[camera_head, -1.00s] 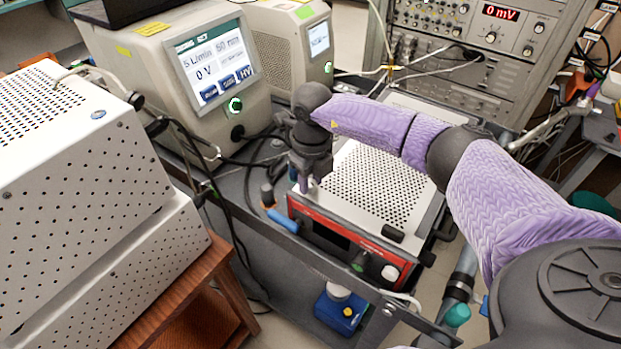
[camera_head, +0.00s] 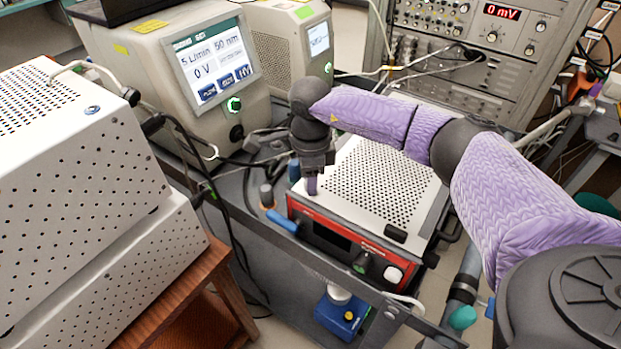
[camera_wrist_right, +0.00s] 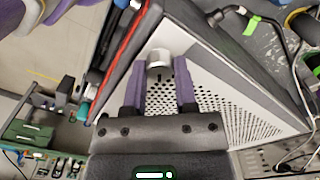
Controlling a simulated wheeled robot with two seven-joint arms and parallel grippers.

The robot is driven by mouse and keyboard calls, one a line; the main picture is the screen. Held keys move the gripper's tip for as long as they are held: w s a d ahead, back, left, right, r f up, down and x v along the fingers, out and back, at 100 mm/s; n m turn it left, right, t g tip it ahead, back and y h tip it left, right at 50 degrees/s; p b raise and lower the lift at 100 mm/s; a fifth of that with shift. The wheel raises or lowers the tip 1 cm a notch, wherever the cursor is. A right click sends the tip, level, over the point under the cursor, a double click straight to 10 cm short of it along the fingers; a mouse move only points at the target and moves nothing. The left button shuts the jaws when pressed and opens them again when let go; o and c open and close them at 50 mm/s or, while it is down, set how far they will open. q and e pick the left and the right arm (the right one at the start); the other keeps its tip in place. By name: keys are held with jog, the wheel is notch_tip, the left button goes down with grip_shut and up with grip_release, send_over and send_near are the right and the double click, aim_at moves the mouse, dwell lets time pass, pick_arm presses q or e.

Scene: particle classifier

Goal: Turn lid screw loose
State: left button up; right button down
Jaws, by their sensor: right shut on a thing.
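The lid screw (camera_wrist_right: 158,58) is a short silver cylinder at the front corner of the white perforated lid (camera_wrist_right: 162,92), seen in the right wrist view. My right gripper (camera_wrist_right: 160,66) has its two purple fingers on either side of the screw and is shut on it. In the head view my right gripper (camera_head: 312,189) points down at the left front corner of the red-fronted instrument (camera_head: 340,240). The screw is hidden behind the fingers there. The perforated lid also shows in the head view (camera_head: 378,182). My left gripper is not in view.
A blue-handled tool (camera_head: 283,221) and an upright brown-topped handle (camera_head: 266,195) stand close left of my right gripper. A cream instrument with a screen (camera_head: 190,105) is behind left. White perforated boxes (camera_head: 75,150) fill the left. Cables run between them.

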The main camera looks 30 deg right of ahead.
jog(key=n+b, duration=0.1)
jog(key=n, duration=0.3)
jog(key=shift+n, duration=2)
jog(key=shift+b, duration=0.3)
jog(key=shift+c, duration=2)
grip_release()
notch_tip(320, 180, up, 10)
jog(key=p, duration=0.2)
jog(key=shift+w, duration=0.15)
jog(key=shift+a+f, duration=0.1)
